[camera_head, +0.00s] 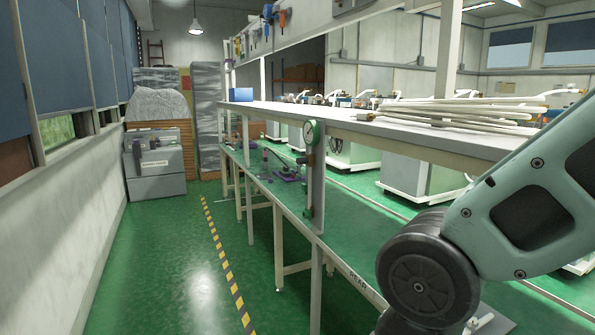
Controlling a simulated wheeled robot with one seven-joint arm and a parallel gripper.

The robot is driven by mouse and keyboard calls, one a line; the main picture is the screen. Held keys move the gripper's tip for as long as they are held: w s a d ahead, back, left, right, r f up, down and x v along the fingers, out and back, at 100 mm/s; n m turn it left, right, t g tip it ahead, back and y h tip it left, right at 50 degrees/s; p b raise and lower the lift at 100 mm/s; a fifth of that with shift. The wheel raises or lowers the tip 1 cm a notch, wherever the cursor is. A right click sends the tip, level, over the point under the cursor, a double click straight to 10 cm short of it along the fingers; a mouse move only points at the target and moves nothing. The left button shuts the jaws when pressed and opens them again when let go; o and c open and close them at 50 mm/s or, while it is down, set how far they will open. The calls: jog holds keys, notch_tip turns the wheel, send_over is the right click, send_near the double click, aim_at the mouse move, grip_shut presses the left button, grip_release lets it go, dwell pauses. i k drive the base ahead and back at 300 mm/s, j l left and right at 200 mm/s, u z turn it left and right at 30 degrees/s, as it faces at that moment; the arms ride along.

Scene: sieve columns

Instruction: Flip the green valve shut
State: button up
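Small purple and dark fittings (287,177) sit on the green lower bench surface behind the post, too small to tell apart. My arm, pale green with a black joint, fills the lower right and hides part of the bench. My gripper is not in view.
The bench's upper shelf (270,107) holds a blue box (241,95) and a bundle of pale rods (455,108). A green aisle (165,250) with a yellow-black stripe (222,262) runs clear along the left. A grey cabinet (155,165) and wrapped stacks stand at its far end.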

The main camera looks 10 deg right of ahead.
aim_at(299, 169)
jog(key=i+j+z, duration=0.1)
jog(key=i+j, duration=1)
jog(key=i, duration=0.3)
jog(key=i+j+z, duration=0.15)
jog(key=i+j, duration=1.05)
jog(key=i, duration=0.15)
